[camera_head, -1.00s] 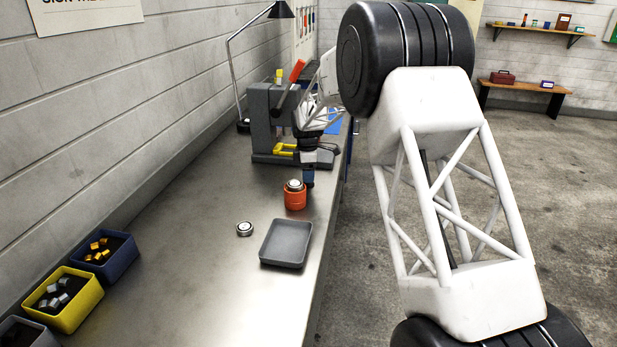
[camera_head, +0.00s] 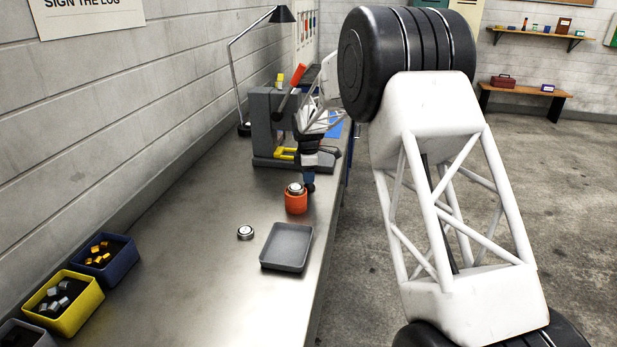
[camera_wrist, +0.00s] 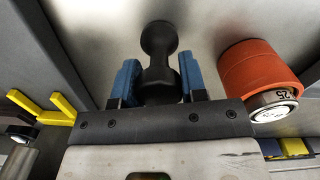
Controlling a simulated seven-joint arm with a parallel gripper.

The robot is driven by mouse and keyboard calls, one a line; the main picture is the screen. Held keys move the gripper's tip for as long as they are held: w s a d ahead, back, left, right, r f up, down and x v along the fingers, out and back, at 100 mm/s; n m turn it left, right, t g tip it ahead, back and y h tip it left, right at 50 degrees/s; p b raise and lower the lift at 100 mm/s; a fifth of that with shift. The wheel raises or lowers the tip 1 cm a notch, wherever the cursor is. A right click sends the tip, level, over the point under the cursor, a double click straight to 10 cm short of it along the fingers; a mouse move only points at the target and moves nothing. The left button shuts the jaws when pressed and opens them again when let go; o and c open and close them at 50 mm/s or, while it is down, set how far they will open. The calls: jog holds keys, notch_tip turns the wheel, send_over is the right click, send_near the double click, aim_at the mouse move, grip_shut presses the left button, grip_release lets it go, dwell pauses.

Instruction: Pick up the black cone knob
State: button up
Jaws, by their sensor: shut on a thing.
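The black cone knob (camera_wrist: 158,38) is between the blue fingers of my gripper (camera_wrist: 159,76) in the wrist view. It has a round end, a narrow waist and a wider body near the fingers. My gripper is shut on it. In the head view, my gripper (camera_head: 308,176) is just behind and right of an orange round holder, with a dark end of the knob (camera_head: 309,187) below the fingers. Whether the knob touches the bench is hard to tell.
The orange holder (camera_head: 296,204) with a silver disc stands close beside my gripper. A grey tray (camera_head: 287,247) and a silver disc (camera_head: 245,232) lie nearer. A grey press (camera_head: 263,125) stands behind. Yellow (camera_head: 88,298) and blue (camera_head: 122,262) bins line the wall side.

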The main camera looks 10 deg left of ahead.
jog(key=shift+r, duration=1.6)
jog(key=shift+s+d+r, duration=0.1)
jog(key=shift+s, duration=0.2)
jog(key=s+d, duration=0.3)
jog(key=s, duration=0.4)
jog(key=s+d+r, duration=0.1)
jog(key=s+d, duration=0.1)
jog(key=s, duration=0.5)
jog(key=shift+d+r, duration=0.2)
jog(key=shift+d, duration=0.2)
jog(key=shift+s, duration=0.1)
jog(key=w+a+r, duration=0.3)
jog(key=a+r, duration=0.5)
jog(key=r, duration=0.3)
jog(key=shift+r, duration=0.15)
jog(key=shift+f, duration=3.8)
